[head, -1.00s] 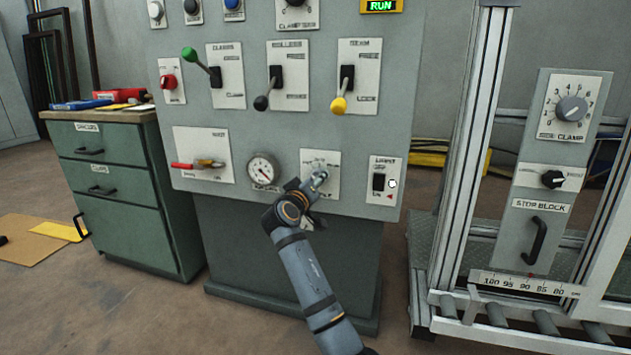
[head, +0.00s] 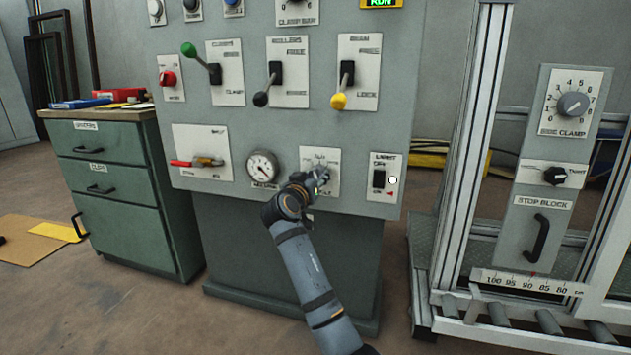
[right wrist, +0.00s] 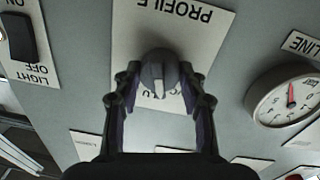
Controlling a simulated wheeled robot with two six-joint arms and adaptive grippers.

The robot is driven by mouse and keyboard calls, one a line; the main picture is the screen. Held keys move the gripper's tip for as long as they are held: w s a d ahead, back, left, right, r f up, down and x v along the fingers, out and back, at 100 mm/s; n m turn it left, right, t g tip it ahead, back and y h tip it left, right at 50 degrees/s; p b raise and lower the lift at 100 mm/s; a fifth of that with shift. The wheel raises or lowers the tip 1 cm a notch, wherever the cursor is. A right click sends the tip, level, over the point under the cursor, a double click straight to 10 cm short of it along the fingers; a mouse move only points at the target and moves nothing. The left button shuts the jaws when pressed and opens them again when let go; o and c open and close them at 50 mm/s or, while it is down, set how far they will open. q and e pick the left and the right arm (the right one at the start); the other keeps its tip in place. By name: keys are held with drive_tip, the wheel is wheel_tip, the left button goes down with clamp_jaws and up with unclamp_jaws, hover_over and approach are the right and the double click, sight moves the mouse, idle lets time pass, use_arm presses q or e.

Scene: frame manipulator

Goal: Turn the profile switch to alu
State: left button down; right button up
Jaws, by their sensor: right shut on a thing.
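The profile switch (right wrist: 158,72) is a dark grey round knob with a pale pointer line, on a white plate marked PROFILE (right wrist: 205,35). In the right wrist view, which is upside down, the pointer line points down the picture, near a partly hidden label ending in "LU". My right gripper (right wrist: 157,88) has a finger on each side of the knob and is shut on it. In the head view my right gripper (head: 318,180) is at the plate (head: 331,160) and hides most of the knob. My left gripper is not in view.
A light switch (head: 379,178) sits right of the plate, and the line gauge (head: 262,168) sits left. Levers with yellow (head: 338,101), black (head: 261,99) and green (head: 188,49) knobs are above. A red-handled valve (head: 195,163) is further left.

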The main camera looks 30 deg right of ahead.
drive_tip(key=shift+m+b, duration=0.5)
drive_tip(key=shift+m, duration=1)
drive_tip(key=o, duration=1.1)
drive_tip(key=shift+o, duration=0.2)
drive_tip(key=shift+a, duration=0.1)
drive_tip(key=v, duration=0.7)
drive_tip(key=shift+s, duration=0.2)
drive_tip(key=shift+a+r, duration=0.1)
drive_tip(key=shift+a, duration=0.05)
